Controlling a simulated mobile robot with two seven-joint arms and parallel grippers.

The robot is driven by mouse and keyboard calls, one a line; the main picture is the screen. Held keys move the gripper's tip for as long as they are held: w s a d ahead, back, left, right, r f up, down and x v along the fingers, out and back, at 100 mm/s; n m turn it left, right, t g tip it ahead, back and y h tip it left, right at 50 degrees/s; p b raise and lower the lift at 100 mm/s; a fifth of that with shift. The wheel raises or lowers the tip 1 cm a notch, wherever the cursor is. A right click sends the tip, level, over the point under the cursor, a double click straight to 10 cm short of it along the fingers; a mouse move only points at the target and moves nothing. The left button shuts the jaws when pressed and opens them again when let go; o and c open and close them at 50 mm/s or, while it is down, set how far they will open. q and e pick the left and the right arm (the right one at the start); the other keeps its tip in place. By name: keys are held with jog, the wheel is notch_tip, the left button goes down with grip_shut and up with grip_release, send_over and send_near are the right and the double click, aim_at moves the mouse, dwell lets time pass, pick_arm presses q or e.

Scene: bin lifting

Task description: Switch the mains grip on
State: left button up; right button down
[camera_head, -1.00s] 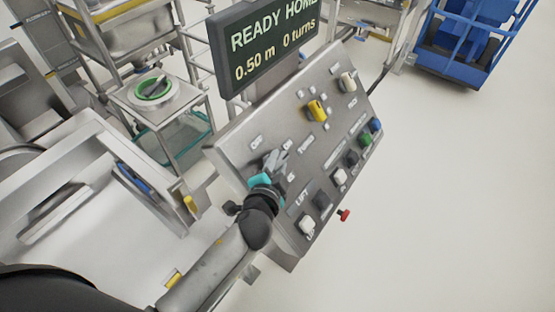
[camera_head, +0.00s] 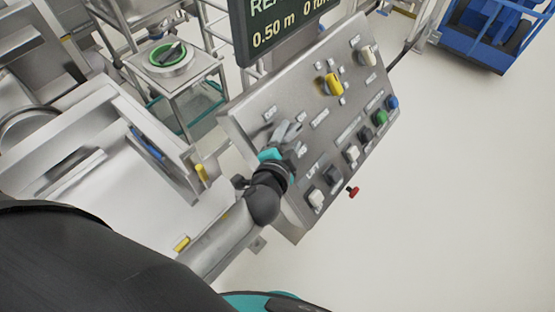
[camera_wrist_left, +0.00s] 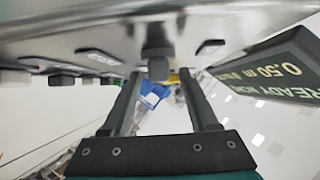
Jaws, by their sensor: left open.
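The sloped grey control panel (camera_head: 262,98) stands in the middle of the head view. My left gripper (camera_head: 288,131) is at the panel's left part, among small labels too blurred to read surely. Its fingers are open. In the left wrist view a grey grip (camera_wrist_left: 157,64) sticks out of the panel between the two open fingers of the left gripper (camera_wrist_left: 160,80), with space visible on both sides. I take it for the mains grip. In the head view the gripper hides it, so its turn position cannot be told. My right gripper is not in view.
A yellow knob (camera_head: 333,84) and a white knob (camera_head: 368,55) sit higher on the panel. Several push buttons, including a green button (camera_head: 380,118), line its right side. A red knob (camera_head: 353,191) juts from the edge. A display (camera_head: 285,30) stands behind.

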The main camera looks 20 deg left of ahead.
pick_arm(q)
jog(key=a+b+v, duration=0.1)
jog(key=v, duration=1.2)
jog(key=shift+s+d+b, duration=0.2)
jog(key=shift+d+b, duration=0.2)
jog(key=shift+d, duration=0.1)
